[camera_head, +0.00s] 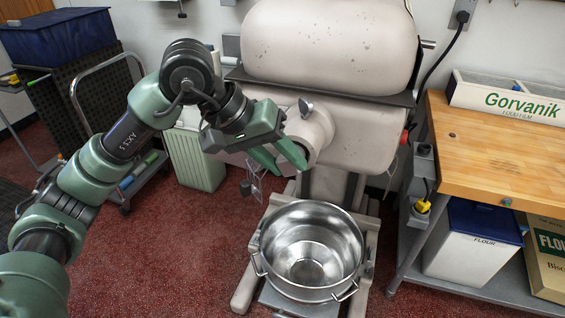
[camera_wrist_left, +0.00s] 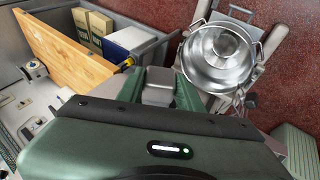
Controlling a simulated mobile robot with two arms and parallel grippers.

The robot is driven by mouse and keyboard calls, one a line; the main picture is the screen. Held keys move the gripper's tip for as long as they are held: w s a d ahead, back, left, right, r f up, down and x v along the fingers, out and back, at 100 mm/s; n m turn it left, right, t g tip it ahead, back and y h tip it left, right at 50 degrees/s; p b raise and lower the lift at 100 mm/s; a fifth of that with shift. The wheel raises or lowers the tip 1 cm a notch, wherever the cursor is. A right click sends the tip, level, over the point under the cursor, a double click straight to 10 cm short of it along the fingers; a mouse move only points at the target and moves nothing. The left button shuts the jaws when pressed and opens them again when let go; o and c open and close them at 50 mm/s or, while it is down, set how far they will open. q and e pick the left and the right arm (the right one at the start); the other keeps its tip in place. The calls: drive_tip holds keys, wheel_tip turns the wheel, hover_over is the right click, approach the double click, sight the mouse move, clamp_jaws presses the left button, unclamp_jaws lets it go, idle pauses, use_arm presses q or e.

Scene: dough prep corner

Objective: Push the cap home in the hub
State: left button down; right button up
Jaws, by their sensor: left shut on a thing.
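The hub (camera_head: 319,129) is the round pale boss on the front of the mixer's head, with a dark thumb knob (camera_head: 305,107) on it. My left gripper (camera_head: 289,158) is at the hub's lower left in the head view, its green fingers close to the hub's face. In the left wrist view a grey block-like piece, which looks like the cap (camera_wrist_left: 158,91), sits between the two fingers, and the gripper is shut on it. In the head view the fingers hide the cap, and I cannot tell whether it touches the hub. My right gripper is in neither view.
A steel bowl (camera_head: 309,212) with handles stands below the hub on the mixer's base. A wooden-topped bench (camera_head: 495,150) is at the right, with a flour bin (camera_head: 465,255) under it. A pale green bin (camera_head: 195,160) and a trolley stand behind my left arm.

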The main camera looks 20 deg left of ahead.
use_arm(q)
drive_tip(key=shift+w, duration=0.8)
drive_tip(key=c, duration=0.9)
unclamp_jaws()
drive_tip(key=shift+o, duration=0.2)
drive_tip(key=shift+s, duration=0.1)
drive_tip(key=p+v, duration=0.1)
drive_tip(key=v, duration=0.7)
drive_tip(key=shift+p, duration=0.4)
